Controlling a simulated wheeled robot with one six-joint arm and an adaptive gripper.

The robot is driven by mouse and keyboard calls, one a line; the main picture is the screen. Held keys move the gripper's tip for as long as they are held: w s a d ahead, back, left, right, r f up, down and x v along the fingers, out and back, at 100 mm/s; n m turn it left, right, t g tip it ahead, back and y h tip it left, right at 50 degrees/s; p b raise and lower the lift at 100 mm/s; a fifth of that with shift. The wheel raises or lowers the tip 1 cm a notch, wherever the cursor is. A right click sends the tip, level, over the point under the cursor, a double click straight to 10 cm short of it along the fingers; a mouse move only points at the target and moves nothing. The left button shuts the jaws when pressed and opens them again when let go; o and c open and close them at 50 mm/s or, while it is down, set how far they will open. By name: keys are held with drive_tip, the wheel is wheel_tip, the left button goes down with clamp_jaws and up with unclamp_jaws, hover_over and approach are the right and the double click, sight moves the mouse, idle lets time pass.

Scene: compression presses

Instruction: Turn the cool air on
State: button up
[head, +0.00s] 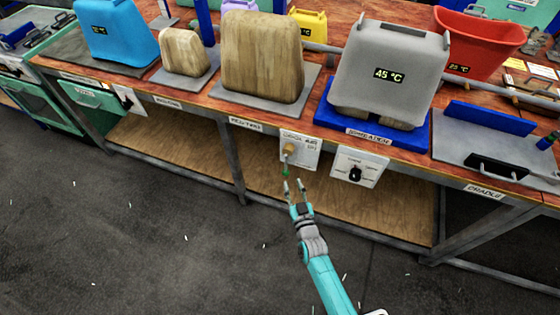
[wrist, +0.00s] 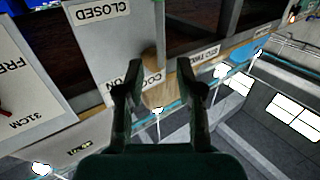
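The cool air panel (head: 311,158) is a pale plate on the front of the workbench, under the table edge, with a small brass-coloured knob or lever (head: 290,149). A small green spot shows just below it. My gripper (head: 293,183) is just below and in front of the panel, with its two fingers apart. In the wrist view my gripper (wrist: 158,75) is open, and a tan part (wrist: 155,95), seemingly the knob, shows between the fingers, partly covering upside-down lettering. I cannot tell whether the fingers touch it.
A second panel with a black dial (head: 355,173) is to the right. Above, a grey 45 °C container (head: 390,65) stands on a blue base, beside a wood-textured container (head: 262,60). A lower wooden shelf (head: 340,205) lies behind my gripper.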

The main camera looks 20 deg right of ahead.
sight(286, 164)
drive_tip(key=w, duration=1)
drive_tip(key=shift+w+d, duration=0.15)
drive_tip(key=shift+w, duration=0.2)
clamp_jaws()
